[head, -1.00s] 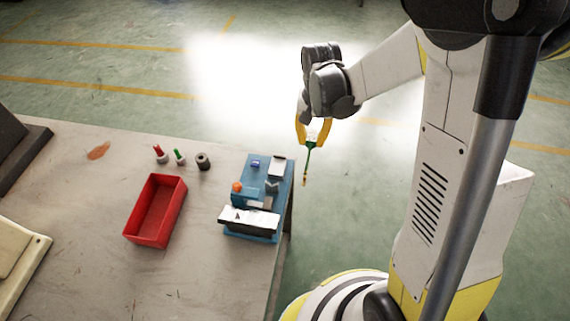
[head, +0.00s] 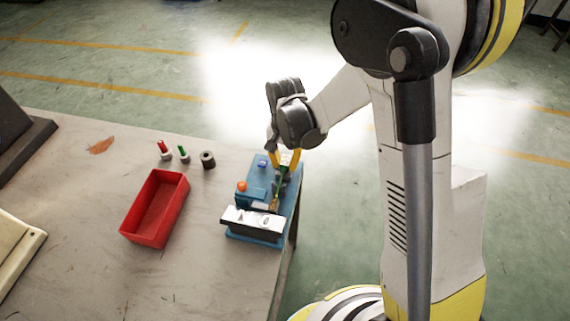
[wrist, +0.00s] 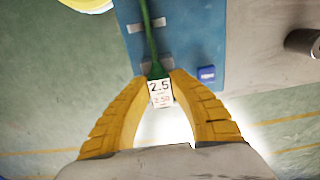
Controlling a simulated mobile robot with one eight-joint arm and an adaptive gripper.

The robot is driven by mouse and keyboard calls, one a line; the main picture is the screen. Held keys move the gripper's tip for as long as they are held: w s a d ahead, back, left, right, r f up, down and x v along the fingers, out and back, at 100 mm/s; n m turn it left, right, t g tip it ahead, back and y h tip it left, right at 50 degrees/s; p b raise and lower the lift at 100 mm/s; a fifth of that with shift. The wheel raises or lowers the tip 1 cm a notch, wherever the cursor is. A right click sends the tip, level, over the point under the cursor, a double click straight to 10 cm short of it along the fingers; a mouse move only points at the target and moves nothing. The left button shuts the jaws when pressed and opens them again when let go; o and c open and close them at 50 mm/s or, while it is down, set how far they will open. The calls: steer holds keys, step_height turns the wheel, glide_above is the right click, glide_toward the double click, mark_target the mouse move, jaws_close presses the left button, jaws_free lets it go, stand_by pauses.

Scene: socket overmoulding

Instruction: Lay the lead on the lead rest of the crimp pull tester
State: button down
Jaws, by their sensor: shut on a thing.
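The lead is a thin green cable (wrist: 149,38) with a white tag marked 2.5 (wrist: 160,92) at its near end. My gripper (wrist: 159,76) has its yellow fingers closed on the lead by the tag. In the head view my gripper (head: 287,158) is at the back right of the blue crimp pull tester (head: 250,193). The lead (head: 280,187) extends from the fingers over the tester toward its white front part. In the wrist view the lead runs over the blue plate (wrist: 185,55), across grey pieces. I cannot tell whether it touches the lead rest.
A red tray (head: 156,208) stands left of the tester. A red-topped piece (head: 164,150), a green-topped piece (head: 183,154) and a dark cylinder (head: 208,160) stand behind it. The tester has an orange knob (head: 241,187) and a blue block (wrist: 207,73). The table's right edge is close by.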

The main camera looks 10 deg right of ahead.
steer(key=shift+f, duration=0.1)
steer(key=c, duration=1.3)
jaws_free()
steer(key=shift+o, duration=0.2)
step_height(320, 180, up, 12)
steer(key=p, duration=0.4)
steer(key=s+d+r+n+t, duration=0.2)
steer(key=s+d+r+t, duration=0.1)
steer(key=s+d+r, duration=0.2)
steer(key=s+d+r+n+t, duration=0.2)
steer(key=s+d+r+t, duration=0.2)
steer(key=s+r, duration=0.5)
steer(key=shift+s+d, duration=0.75)
steer(key=shift+s, duration=0.2)
